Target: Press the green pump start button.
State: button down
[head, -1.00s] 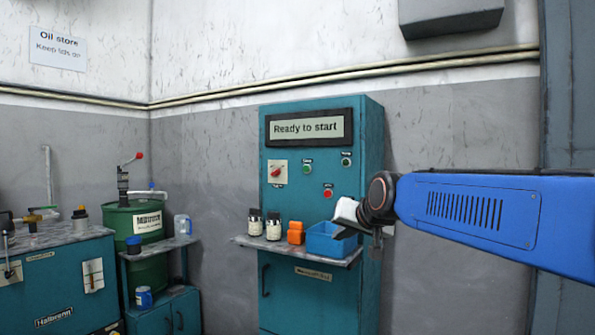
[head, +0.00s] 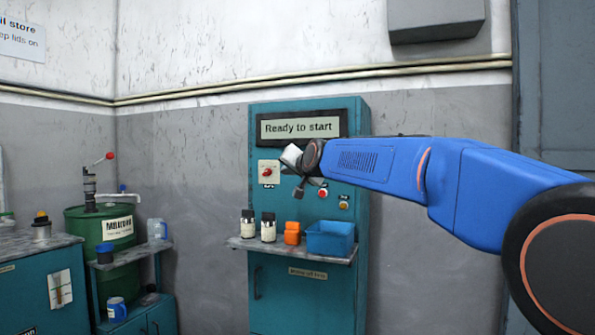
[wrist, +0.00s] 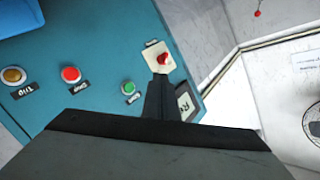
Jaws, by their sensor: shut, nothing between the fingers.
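The green pump start button (wrist: 128,88) shows in the wrist view on the teal panel, with a small label beside it. In the head view my gripper and wrist hide it. My gripper (head: 299,190) is in front of the panel in the head view, with its fingers pointing down in the picture. In the wrist view my gripper (wrist: 160,80) is shut and empty, its dark fingers to the right of the green button. The gap between fingertips and panel cannot be judged.
A red rotary switch (wrist: 162,59) sits just beyond the fingertips in the wrist view. A red button (wrist: 70,74) and an amber one (wrist: 13,75) lie left. The display (head: 300,127) reads "Ready to start".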

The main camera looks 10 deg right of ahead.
jog(key=shift+w, duration=0.1)
jog(key=w+d, duration=0.5)
jog(key=w, duration=0.2)
dwell(0.5)
jog(key=shift+d, duration=0.15)
dwell(1.9)
jog(key=shift+w+d, duration=0.2)
jog(key=shift+w, duration=0.1)
jog(key=shift+w+d, duration=0.2)
jog(key=shift+w, duration=0.1)
dwell(0.8)
jog(key=shift+s+a, duration=0.1)
jog(key=shift+s, duration=0.05)
jog(key=shift+s+a, duration=0.35)
jog(key=shift+s, duration=0.15)
jog(key=shift+s, duration=0.1)
dwell(0.3)
jog(key=shift+s+a, duration=0.75)
jog(key=shift+s, duration=0.25)
jog(key=shift+s+a, duration=0.7)
jog(key=shift+s, duration=0.25)
